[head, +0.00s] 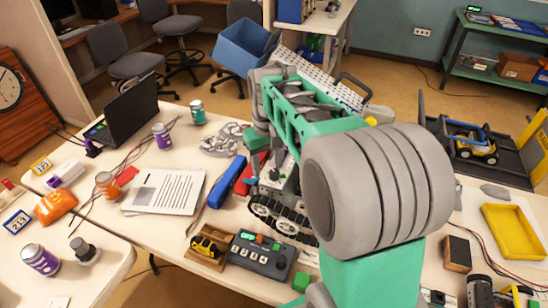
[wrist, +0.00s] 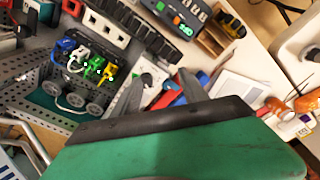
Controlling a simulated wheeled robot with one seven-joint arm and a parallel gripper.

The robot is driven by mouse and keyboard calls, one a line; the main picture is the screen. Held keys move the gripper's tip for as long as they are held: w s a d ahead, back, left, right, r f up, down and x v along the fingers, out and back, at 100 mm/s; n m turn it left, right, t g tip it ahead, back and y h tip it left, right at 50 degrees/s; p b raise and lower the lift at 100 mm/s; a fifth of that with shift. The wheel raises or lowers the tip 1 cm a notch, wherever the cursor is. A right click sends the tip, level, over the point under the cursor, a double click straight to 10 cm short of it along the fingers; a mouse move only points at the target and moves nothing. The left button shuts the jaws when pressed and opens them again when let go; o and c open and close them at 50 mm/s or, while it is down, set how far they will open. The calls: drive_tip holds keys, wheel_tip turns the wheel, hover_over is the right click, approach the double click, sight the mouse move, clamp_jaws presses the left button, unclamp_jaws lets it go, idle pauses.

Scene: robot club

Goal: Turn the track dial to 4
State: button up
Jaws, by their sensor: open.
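A dark grey control box (head: 262,258) sits on the table in the head view, just left of my arm's elbow. It has a small green lit display and a dark knob-like part on top; I cannot read the dial's setting. The box also shows at the top of the wrist view (wrist: 172,12), partly cut off by the frame edge, with a green lit display. My gripper (wrist: 160,90) is open and empty in the wrist view, with its two grey fingers apart. It is away from the box. In the head view my arm hides the fingers.
A blue case (head: 227,182) and paper sheets (head: 165,190) lie further left.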

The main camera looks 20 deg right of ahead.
drive_tip(key=p, duration=0.1)
hover_over(274, 172)
drive_tip(key=shift+d+f+g, duration=0.15)
drive_tip(key=shift+f+g, duration=0.25)
drive_tip(key=shift+f, duration=0.05)
wheel_tip(274, 172, down, 7)
drive_tip(key=shift+f+p, duration=0.2)
drive_tip(key=shift+p, duration=0.6)
clamp_jaws()
